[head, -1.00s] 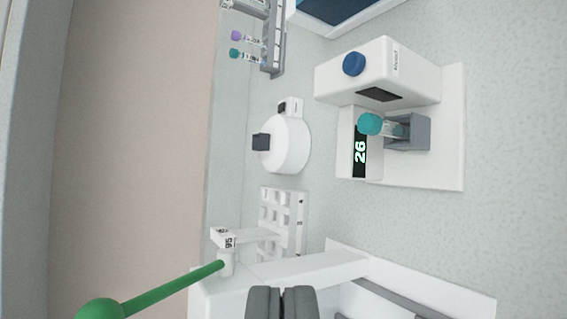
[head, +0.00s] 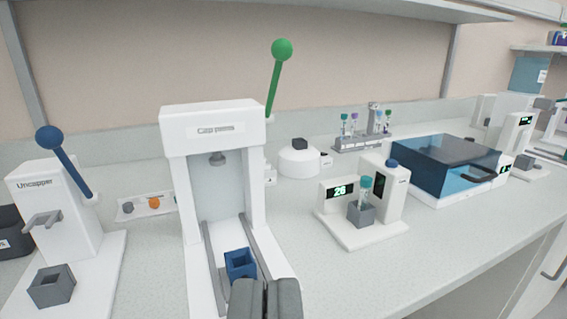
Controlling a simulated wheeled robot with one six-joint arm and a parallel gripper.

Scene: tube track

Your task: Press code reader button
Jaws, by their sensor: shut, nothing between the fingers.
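The code reader (head: 391,203) is a white device on a white base, right of the middle in the head view. A blue round button (head: 391,163) sits on top of its tall housing, with a dark window in the side. A display beside it reads 26 (head: 340,191). A tube with a teal cap (head: 365,182) stands upright in the grey holder (head: 361,214) in front. My gripper (head: 266,284) is shut and empty at the bottom of the view. It is to the left of the reader and nearer, apart from the button.
The white cap press (head: 208,118) with a green-knobbed lever (head: 274,75) and blue holder (head: 240,263) stands left of the reader. The uncapper (head: 45,205) is further left. A blue-lidded box (head: 446,168) stands right of the reader. A tube rack (head: 362,143) is behind. Counter before the reader is clear.

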